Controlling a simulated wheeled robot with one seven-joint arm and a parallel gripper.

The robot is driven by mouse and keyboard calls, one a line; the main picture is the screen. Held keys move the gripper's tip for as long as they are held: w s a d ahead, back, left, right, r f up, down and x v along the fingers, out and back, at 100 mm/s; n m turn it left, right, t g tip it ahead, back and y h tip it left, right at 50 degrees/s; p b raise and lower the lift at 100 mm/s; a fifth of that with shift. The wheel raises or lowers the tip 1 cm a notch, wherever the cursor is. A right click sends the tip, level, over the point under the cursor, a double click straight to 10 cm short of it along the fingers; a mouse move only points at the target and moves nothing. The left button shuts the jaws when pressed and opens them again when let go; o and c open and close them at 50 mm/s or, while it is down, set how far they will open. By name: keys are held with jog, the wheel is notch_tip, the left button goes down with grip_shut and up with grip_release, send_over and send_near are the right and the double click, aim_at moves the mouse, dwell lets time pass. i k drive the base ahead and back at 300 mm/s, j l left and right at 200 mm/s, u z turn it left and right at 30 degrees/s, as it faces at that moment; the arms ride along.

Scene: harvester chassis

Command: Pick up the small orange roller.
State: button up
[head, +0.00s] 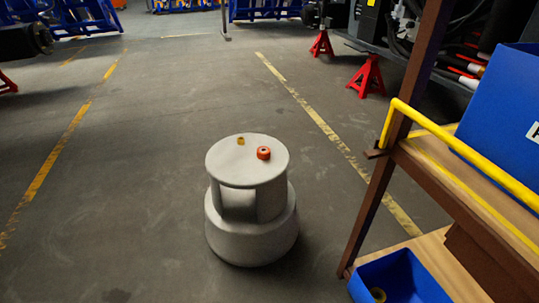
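A small orange-red roller (264,153) lies on the round grey top of a step stool (225,168), right of the middle of that top. It has a dark spot in its centre. A smaller yellow-brown piece (240,141) lies on the same top, to the left and farther back, apart from the roller. The stool stands on the floor near the middle of the head view. My gripper is not in the head view.
A shelf rack with a brown post (368,210), yellow rail (460,150) and blue bins (400,280) stands close on the right. Red jack stands (367,77) are at the back right. The floor left of the stool and behind it is clear.

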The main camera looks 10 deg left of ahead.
aim_at(263, 153)
jog(key=i+j+u, duration=0.7)
jog(key=i, duration=0.2)
